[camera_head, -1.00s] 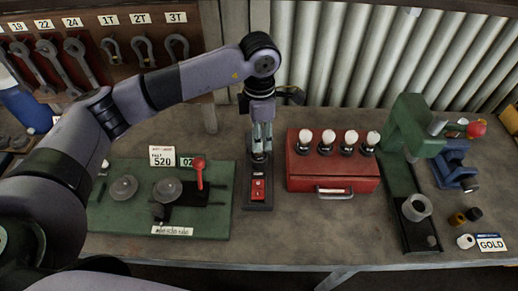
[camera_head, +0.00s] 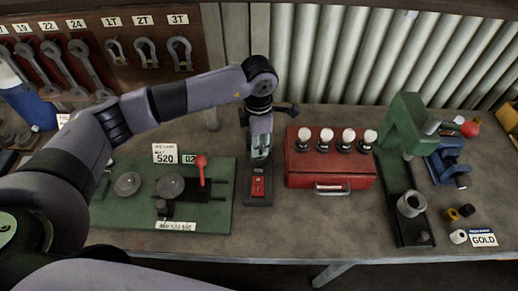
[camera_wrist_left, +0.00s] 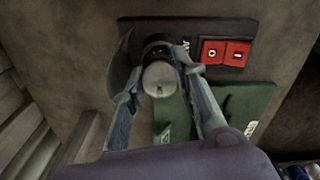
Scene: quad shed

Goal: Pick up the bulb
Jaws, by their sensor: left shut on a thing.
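My left gripper (camera_head: 261,156) points down over the back end of a dark switch box (camera_head: 248,196) with red switches. In the left wrist view its fingers (camera_wrist_left: 160,95) are on both sides of a pale, round-topped bulb (camera_wrist_left: 160,79) and shut on it. The bulb is upright at a dark round socket on the switch box (camera_wrist_left: 238,31). I cannot tell whether its base is still seated there. In the head view the fingers mostly hide this bulb. My right gripper is not in view.
A red case (camera_head: 330,178) with several bulbs on top stands just right of the gripper. A green plate (camera_head: 205,218) with a red-knobbed lever lies to the left. A green press (camera_head: 404,125) stands at the right. The front middle of the bench is bare.

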